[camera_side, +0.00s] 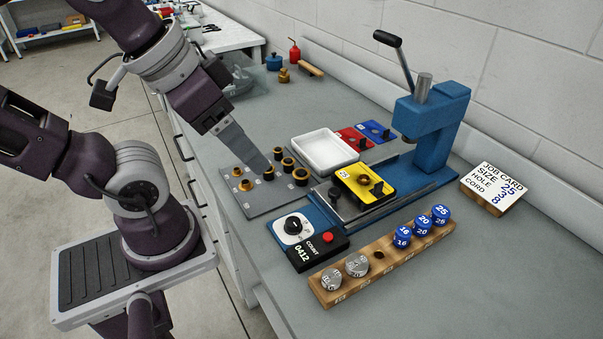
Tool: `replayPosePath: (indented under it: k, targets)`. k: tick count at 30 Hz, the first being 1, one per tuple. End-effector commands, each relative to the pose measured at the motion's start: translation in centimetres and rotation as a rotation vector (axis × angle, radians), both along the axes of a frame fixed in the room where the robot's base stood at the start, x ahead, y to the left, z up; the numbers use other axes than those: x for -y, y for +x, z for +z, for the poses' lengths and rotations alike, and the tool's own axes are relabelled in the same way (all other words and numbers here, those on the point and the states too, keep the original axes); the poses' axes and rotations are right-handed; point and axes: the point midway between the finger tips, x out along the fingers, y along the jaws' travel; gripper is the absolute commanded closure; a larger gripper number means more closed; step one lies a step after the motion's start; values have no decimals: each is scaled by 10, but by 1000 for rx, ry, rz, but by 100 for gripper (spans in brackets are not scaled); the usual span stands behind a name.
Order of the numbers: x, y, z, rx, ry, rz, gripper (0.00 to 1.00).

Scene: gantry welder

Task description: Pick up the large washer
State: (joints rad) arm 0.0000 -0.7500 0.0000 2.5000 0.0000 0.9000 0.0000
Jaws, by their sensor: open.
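A grey plate (275,204) on the bench holds several small round parts, some plain brass and some dark with brass-coloured rims. The largest-looking dark ring (301,177) sits at the plate's right edge; I cannot tell for certain that it is the large washer. Another dark ring (288,164) stands just behind it. Two smaller brass pieces (245,185) sit at the left of the plate. My gripper (266,174) points down over the plate's middle, left of the largest ring, with its tips close to a small dark part. The gap between the fingers is hidden from this side. It appears empty.
A blue press (435,120) with a raised lever holds a yellow fixture (366,189). A white tray (325,150) lies behind the plate. A counter box (318,248) and a wooden rack (385,254) with blue and metal dies stand in front. A job card (492,186) stands right.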

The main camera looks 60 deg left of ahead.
Motion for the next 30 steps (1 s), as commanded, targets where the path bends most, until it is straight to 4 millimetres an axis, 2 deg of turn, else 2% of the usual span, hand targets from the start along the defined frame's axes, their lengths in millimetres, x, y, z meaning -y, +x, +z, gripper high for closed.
replayPosePath:
  k: [6, 8, 11, 13, 16, 18, 21, 24, 27, 30]
  targets:
    - [0, 1, 0, -2, -1, 3, 33]
    - [-2, 8, 1, -18, -9, 30, 33]
    - [-15, 42, -1, -89, -49, 161, 33]
    - [-34, 80, -10, -160, -90, 308, 33]
    - [-72, 132, -41, -255, -151, 535, 33]
    - [-102, 160, -72, -315, -186, 684, 33]
    - [-139, 184, -117, -383, -224, 858, 33]
    - [-163, 193, -152, -424, -248, 971, 33]
    - [-174, 195, -170, -444, -257, 1023, 33]
    - [-175, 196, -183, -449, -259, 1032, 33]
